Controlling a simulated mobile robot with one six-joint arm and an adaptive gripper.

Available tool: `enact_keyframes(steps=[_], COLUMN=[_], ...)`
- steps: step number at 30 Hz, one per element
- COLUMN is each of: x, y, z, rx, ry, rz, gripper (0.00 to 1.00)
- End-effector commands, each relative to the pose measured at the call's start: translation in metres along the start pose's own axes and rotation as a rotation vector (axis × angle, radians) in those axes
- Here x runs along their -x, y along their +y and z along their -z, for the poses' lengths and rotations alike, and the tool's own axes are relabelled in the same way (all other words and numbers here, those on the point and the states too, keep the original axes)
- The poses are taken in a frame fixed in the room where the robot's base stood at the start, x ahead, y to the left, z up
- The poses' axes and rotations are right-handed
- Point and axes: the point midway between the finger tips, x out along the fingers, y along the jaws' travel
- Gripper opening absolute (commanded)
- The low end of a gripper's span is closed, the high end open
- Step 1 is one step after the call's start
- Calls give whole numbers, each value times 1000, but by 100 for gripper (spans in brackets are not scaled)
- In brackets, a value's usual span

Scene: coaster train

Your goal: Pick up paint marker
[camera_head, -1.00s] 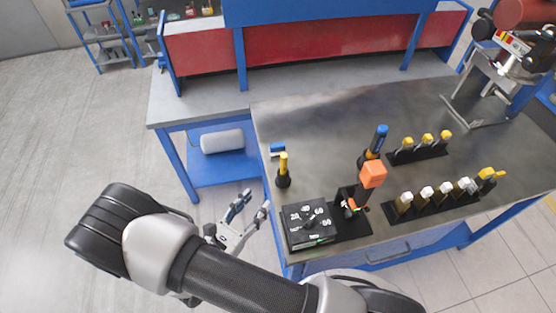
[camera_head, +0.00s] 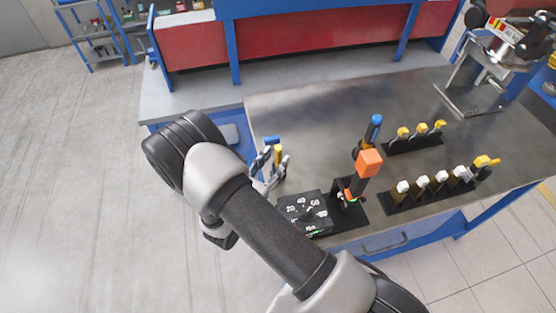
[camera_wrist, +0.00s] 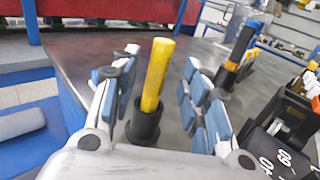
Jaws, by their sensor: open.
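The paint marker is most likely the yellow cylinder with a black lower part that stands near the bench's left edge. In the wrist view the yellow marker (camera_wrist: 157,70) stands upright, slightly tilted in the picture, with its black lower end (camera_wrist: 144,125) on the bench. In the head view its yellow part (camera_head: 278,156) shows beside my fingers. My gripper (camera_head: 271,165) is open at the bench's left edge. In the wrist view the blue-padded fingers of my gripper (camera_wrist: 163,82) are on either side of the marker, with gaps visible. Contact is not seen.
A black dial box (camera_head: 306,212) stands close to the right of my gripper. Racks of yellow-topped (camera_head: 415,143) and white-topped items stand farther right.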

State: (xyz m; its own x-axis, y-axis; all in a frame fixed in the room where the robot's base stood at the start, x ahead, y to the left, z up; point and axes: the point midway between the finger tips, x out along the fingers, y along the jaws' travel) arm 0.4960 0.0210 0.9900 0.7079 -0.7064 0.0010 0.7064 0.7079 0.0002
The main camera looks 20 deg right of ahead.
Motion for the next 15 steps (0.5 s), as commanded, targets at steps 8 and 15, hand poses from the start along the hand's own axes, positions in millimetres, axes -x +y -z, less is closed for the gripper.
enact_keyframes(steps=[8,15], x=[-31,-32], y=[2,2], z=[0,0], rx=[0,0], ry=[0,0], rz=[2,0], gripper=[42,41])
